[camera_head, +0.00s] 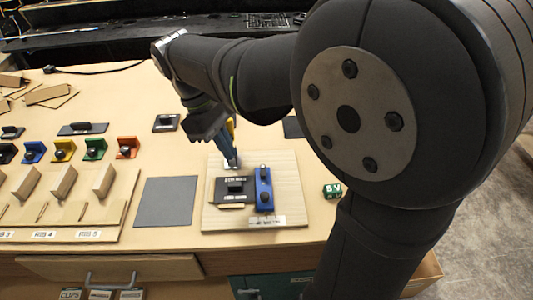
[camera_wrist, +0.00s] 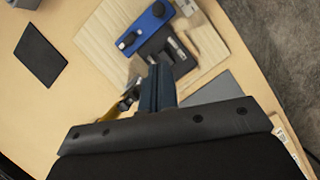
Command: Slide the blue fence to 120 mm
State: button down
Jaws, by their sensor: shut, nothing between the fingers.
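The blue fence (camera_head: 264,190) is an upright-running blue bar with black knobs on a light wooden board (camera_head: 290,165). A black block with a white label (camera_head: 226,184) lies just left of it. In the wrist view the blue fence (camera_wrist: 150,22) is at the top, with the black block (camera_wrist: 158,45) below it. My gripper (camera_head: 232,164) is shut and empty, at the far side of the black block and left of the fence's far end. Its fingers also show in the wrist view (camera_wrist: 158,72). I cannot tell whether the fingertips touch anything. Scale figures are too small to read.
A grey mat (camera_head: 166,202) lies left of the board. A small green block (camera_head: 332,191) stands to the right. Coloured brackets with knobs, such as an orange one (camera_head: 128,147), and wooden pieces fill the left. My arm covers the right side.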

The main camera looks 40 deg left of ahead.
send_near(271, 198)
jog(key=a+f, duration=0.1)
jog(key=s+f, duration=0.1)
jog(key=f, duration=0.1)
jog(key=a+f, duration=0.1)
jog(key=f, duration=0.1)
jog(key=shift+s+a, duration=0.2)
jog(key=shift+a, duration=0.15)
jog(key=shift+w+d+r, duration=0.1)
jog(key=shift+w+d, duration=0.1)
jog(key=shift+d, duration=0.4)
jog(key=shift+w+d+r, duration=0.1)
jog(key=shift+w+d, duration=0.1)
jog(key=shift+d, duration=0.4)
jog(key=shift+w+d+f, duration=0.1)
jog(key=shift+w+d, duration=0.1)
jog(key=shift+d, duration=0.45)
jog(key=shift+w+d+f, duration=0.1)
jog(key=shift+w+d, duration=0.35)
jog(key=shift+d, duration=0.35)
jog(key=shift+s+a, duration=0.1)
jog(key=shift+a, duration=0.35)
jog(key=a, duration=0.1)
jog(key=s+a+r, duration=0.1)
jog(key=a, duration=0.2)
jog(key=shift+s+a+r, duration=0.25)
jog(key=shift+a+r, duration=0.05)
jog(key=v, duration=0.8)
jog(key=shift+r, duration=0.3)
